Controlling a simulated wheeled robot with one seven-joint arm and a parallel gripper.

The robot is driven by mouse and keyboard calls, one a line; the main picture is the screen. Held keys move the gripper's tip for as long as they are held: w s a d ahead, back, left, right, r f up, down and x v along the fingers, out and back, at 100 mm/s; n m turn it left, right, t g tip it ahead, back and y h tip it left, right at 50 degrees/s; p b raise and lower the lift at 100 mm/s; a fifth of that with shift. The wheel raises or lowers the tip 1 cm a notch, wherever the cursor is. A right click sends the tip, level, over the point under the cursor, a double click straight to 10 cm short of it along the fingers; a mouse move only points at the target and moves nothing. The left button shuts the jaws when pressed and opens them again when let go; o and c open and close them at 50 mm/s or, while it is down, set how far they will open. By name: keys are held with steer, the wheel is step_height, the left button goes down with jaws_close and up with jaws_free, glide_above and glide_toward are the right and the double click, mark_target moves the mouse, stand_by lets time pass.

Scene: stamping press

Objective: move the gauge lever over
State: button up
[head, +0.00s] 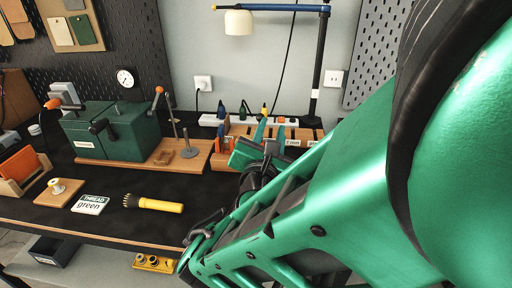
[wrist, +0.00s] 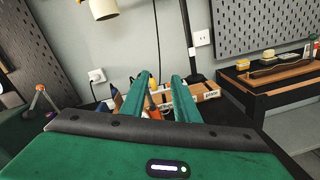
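The dark green press (head: 110,132) stands on a wooden base on the black bench, at the left in the head view. A round white gauge (head: 125,78) is on the wall panel behind it. A thin lever with an orange knob (head: 158,92) rises at its right end; a lever with an orange knob also shows at the left edge of the wrist view (wrist: 38,95). Another orange-ended lever (head: 54,103) is at its left. I cannot tell which is the gauge lever. My gripper (wrist: 157,80) is open and empty, right of the press, apart from these levers, with its green fingers spread.
A wooden rack of tools (head: 225,158) and a white power strip (head: 210,120) are behind my gripper. A lamp (head: 238,22) hangs above. A yellow-handled brush (head: 155,204), a "THREAD green" card (head: 90,204) and an orange item (head: 20,164) lie toward the bench front.

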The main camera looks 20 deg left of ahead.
mark_target(259, 120)
steer(key=shift+n+g+y, duration=0.3)
steer(key=shift+n+y, duration=0.2)
steer(key=shift+y, duration=0.1)
steer(key=w+a, duration=0.2)
steer(key=a, duration=0.1)
steer(key=w+a, duration=0.1)
steer(key=shift+w+a+f, duration=0.2)
steer(key=shift+w+f, duration=0.2)
steer(key=shift+w+a, duration=0.1)
steer(key=c, duration=0.6)
